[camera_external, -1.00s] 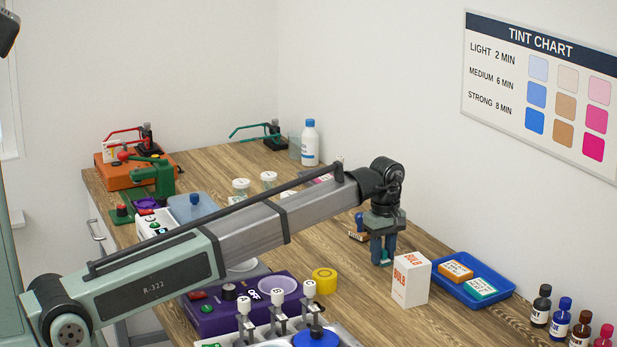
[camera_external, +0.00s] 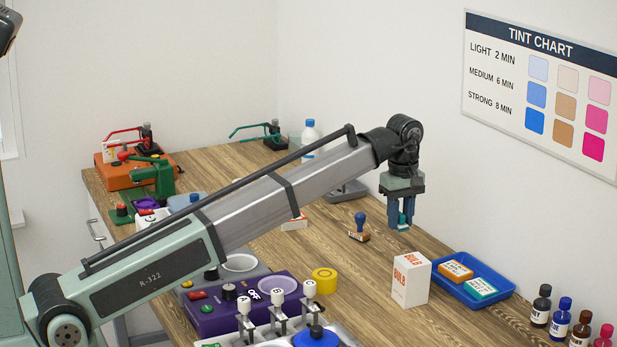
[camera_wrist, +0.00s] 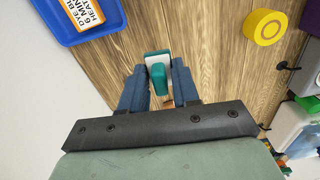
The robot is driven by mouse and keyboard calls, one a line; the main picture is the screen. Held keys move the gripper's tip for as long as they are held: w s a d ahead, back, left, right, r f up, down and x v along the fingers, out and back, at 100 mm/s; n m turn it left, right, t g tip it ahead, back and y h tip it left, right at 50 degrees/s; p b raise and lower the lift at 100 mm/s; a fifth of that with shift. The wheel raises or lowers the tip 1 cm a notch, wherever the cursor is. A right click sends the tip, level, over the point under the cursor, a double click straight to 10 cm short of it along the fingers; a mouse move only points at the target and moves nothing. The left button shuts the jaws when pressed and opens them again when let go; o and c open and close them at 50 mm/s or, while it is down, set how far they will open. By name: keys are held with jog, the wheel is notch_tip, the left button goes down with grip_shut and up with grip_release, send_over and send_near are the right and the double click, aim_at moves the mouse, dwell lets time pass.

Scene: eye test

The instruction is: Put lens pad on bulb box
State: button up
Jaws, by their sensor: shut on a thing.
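My gripper (camera_external: 400,222) is shut on a small teal and white thing, which I take to be the lens pad (camera_external: 407,220). It is held above the table behind the bulb box. In the wrist view the pad (camera_wrist: 157,72) sits between the two blue fingers (camera_wrist: 159,88); its white part and teal parts show, and no label can be read. The bulb box (camera_external: 411,280), white with orange lettering, stands upright on the table, apart from the gripper. It is not made out in the wrist view.
A blue tray (camera_external: 504,293) with an orange-labelled and a teal-labelled pack lies right of the box; it shows in the wrist view (camera_wrist: 98,34). A yellow roll (camera_external: 324,280) and a blue-handled stamp (camera_external: 359,227) are on the left. Several small bottles (camera_external: 541,304) stand front right.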

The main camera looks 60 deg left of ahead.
jog(key=m, duration=0.1)
send_near(413, 260)
jog(key=w+a, duration=0.3)
jog(key=w, duration=0.1)
jog(key=s+d+r, duration=0.3)
jog(key=r, duration=0.1)
jog(key=shift+n, duration=0.8)
jog(key=shift+s+f, duration=0.15)
jog(key=shift+f, duration=1.6)
jog(key=shift+s+f, duration=0.15)
jog(key=shift+f, duration=1.55)
jog(key=shift+s+f, duration=0.15)
jog(key=shift+f, duration=1.6)
jog(key=shift+f, duration=0.15)
jog(key=o, duration=1)
notch_tip(413, 260, up, 12)
jog(key=shift+r, duration=0.2)
